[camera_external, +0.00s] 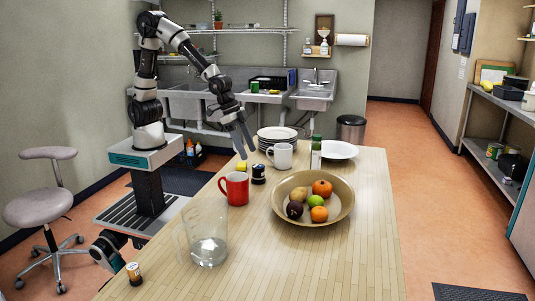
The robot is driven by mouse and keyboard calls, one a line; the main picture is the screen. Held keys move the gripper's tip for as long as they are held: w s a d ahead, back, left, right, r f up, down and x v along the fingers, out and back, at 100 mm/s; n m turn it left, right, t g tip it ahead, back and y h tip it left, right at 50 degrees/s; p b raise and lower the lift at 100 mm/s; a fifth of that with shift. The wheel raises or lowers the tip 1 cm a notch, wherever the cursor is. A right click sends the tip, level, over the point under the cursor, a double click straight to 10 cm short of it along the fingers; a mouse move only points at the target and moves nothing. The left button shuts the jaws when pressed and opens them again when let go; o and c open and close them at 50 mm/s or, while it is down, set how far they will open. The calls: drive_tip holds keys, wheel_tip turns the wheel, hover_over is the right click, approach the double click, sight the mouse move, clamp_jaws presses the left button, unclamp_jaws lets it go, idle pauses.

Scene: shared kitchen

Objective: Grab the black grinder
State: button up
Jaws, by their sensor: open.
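A small black grinder (258,174) with a pale band stands upright on the wooden table (330,260), just right of the red mug (236,189). My gripper (247,148) points down over the far left part of the table, above and slightly left of the grinder. It is open with nothing between its fingers, and it is apart from the grinder.
A yellow object (241,165) lies beside the grinder. A white mug (281,156), stacked plates (277,134), a green-topped bottle (316,153) and a white plate (341,150) stand behind. A fruit bowl (341,211) is to the right, a clear glass vessel (207,240) nearer. The near right tabletop is clear.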

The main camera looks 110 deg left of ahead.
sight(257, 166)
drive_tip(key=x, duration=0.4)
drive_tip(key=shift+f, duration=0.15)
drive_tip(key=x, duration=0.2)
drive_tip(key=b+x, duration=0.1)
drive_tip(key=x, duration=0.2)
drive_tip(key=shift+w+a, duration=0.25)
drive_tip(key=shift+w, duration=0.15)
drive_tip(key=c, duration=1.4)
